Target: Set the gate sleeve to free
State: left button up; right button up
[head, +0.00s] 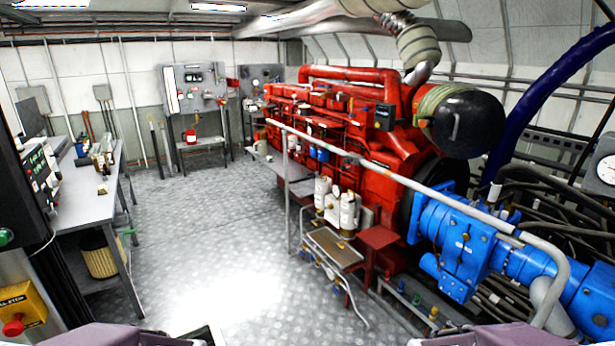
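I cannot pick out the gate sleeve with certainty in the head view. A pale grey guard rail (430,185) runs from a post near the middle of the room, past the red engine (390,150), to a bend at the lower right. A small dark mark shows on the rail near its middle, too small to read. Mauve parts of my own arms show at the bottom edge, left and right. Neither gripper's fingers are in view.
A blue pump assembly (465,245) stands behind the rail at right. A metal workbench (85,185) with small items is at left, above a yellowish cylinder (100,255). A yellow box with a red stop button (13,327) is at lower left. The tread-plate floor (215,235) between is clear.

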aim_at(352, 158)
jog(key=i+j+u, duration=0.1)
jog(key=i+u, duration=0.25)
jog(key=i, duration=0.4)
jog(key=i+l+u, duration=0.1)
jog(key=i+u, duration=0.25)
jog(key=i, duration=0.4)
